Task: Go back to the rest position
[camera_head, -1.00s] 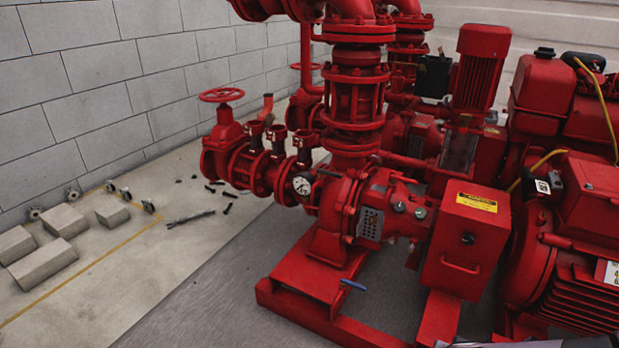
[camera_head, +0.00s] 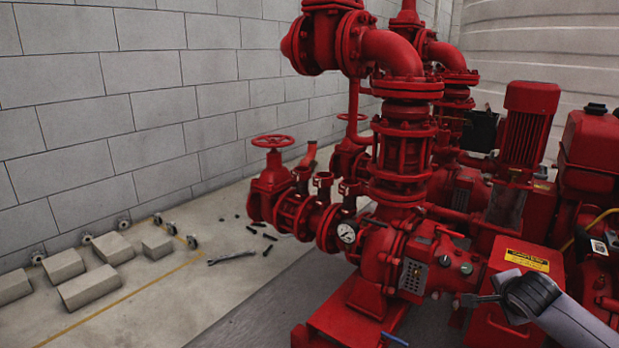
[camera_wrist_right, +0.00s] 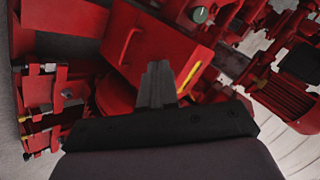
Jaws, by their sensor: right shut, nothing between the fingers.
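My right gripper (camera_head: 468,299) reaches in from the lower right in the head view, in front of the red pump set (camera_head: 400,200). Its dark fingers are shut and empty, pointing left near the red box with a yellow label (camera_head: 526,260). In the right wrist view my shut fingers (camera_wrist_right: 157,82) show in front of a red box with a handle (camera_wrist_right: 150,38). I cannot tell whether they touch anything. My left gripper is not in view.
Red pipes and a valve handwheel (camera_head: 272,141) stand at the middle. Concrete blocks (camera_head: 90,287) and a wrench (camera_head: 231,257) lie on the floor at left, by the block wall (camera_head: 120,90).

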